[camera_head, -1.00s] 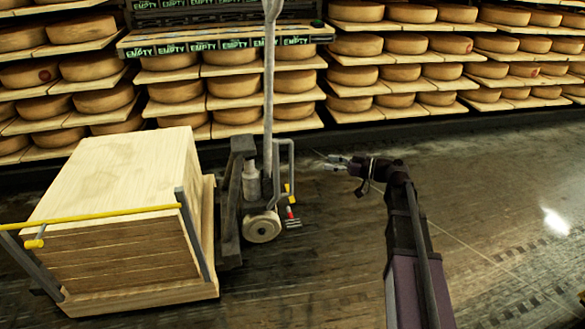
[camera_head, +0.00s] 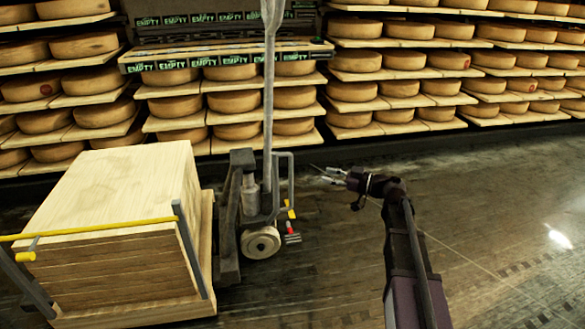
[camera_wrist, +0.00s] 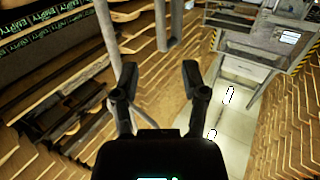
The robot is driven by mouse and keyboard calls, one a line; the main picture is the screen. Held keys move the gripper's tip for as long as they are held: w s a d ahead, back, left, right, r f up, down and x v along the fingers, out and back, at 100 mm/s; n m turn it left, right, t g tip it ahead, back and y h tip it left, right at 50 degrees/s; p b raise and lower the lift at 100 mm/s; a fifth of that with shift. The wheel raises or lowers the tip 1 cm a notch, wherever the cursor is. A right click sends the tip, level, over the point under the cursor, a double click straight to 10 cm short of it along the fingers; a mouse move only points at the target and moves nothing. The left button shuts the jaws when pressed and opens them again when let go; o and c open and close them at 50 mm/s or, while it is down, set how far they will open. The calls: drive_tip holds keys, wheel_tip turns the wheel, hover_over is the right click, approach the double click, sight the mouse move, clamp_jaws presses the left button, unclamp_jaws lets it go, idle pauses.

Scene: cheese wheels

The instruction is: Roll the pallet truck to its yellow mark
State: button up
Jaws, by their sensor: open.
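The pallet truck (camera_head: 261,242) stands on the dark floor left of centre in the head view, its tall grey handle (camera_head: 269,110) upright. A pale wooden crate (camera_head: 120,190) sits on its left side. My gripper (camera_head: 325,175) is to the right of the handle, apart from it. In the wrist view my gripper (camera_wrist: 160,78) is open, with two dark fingers spread and nothing between them. A grey post (camera_wrist: 105,35) shows left of the fingers; I cannot tell whether it is the truck's handle. I see no yellow floor mark.
Shelves of cheese wheels (camera_head: 404,60) line the back wall. A yellow bar (camera_head: 95,229) runs across the crate's front. A metal machine with yellow-black striped edges (camera_wrist: 250,50) is at the upper right in the wrist view. The floor (camera_head: 500,215) to the right is open.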

drive_tip(key=x, duration=1.2)
drive_tip(key=shift+a, duration=0.3)
drive_tip(key=shift+w, duration=0.1)
drive_tip(key=shift+c, duration=0.2)
